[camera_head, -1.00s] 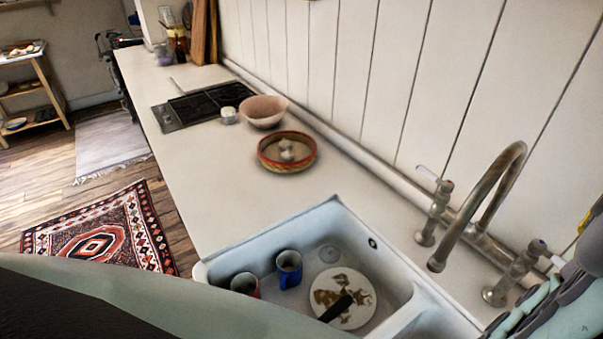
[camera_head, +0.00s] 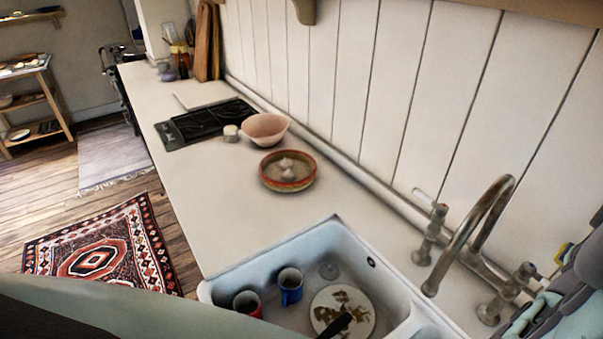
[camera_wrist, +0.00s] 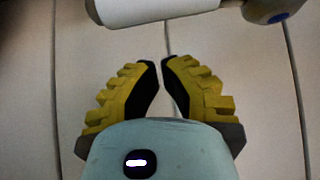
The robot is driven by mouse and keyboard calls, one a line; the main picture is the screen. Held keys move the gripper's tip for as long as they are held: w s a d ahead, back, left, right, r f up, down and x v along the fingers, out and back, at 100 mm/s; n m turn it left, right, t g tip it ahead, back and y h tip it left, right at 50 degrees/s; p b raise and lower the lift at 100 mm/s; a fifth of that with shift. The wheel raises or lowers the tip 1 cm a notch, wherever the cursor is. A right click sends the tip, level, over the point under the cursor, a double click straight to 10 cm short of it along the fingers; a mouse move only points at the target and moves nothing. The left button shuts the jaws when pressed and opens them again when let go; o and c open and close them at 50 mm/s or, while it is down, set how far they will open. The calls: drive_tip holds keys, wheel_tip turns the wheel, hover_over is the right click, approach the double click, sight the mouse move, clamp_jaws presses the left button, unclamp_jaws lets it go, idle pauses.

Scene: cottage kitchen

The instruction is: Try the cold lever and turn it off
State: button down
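The cold lever (camera_wrist: 155,11) is a white handle across the top of the wrist view. It joins a metal tap head with a blue mark (camera_wrist: 282,16) at the upper right. In the head view the cold tap (camera_head: 491,311) stands right of the curved spout (camera_head: 468,230), and its lever is partly hidden near my arm. My gripper (camera_wrist: 163,63) has yellow ridged fingers with dark pads, their tips almost together with nothing between them. In the wrist view the tips lie below the lever, with a visible gap. Water flow cannot be made out.
The other tap (camera_head: 430,235) stands left of the spout. The white sink (camera_head: 222,287) holds a red mug (camera_head: 247,303), a blue mug (camera_head: 291,287) and a stained plate (camera_head: 358,301). Bowls (camera_head: 287,184) stand farther along the counter. The panelled wall (camera_head: 400,90) is close behind the taps.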

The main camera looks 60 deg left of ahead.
sight(544, 283)
drive_tip(key=shift+s+d+f+p, duration=0.1)
drive_tip(key=shift+s+f+p, duration=0.15)
drive_tip(key=shift+s+p, duration=0.35)
drive_tip(key=shift+s+f+p, duration=0.25)
drive_tip(key=shift+s+p, duration=0.3)
drive_tip(key=shift+s, duration=0.05)
drive_tip(key=shift+s+d+f+p, duration=0.1)
drive_tip(key=shift+s+f+p, duration=0.15)
drive_tip(key=shift+s+p, duration=0.35)
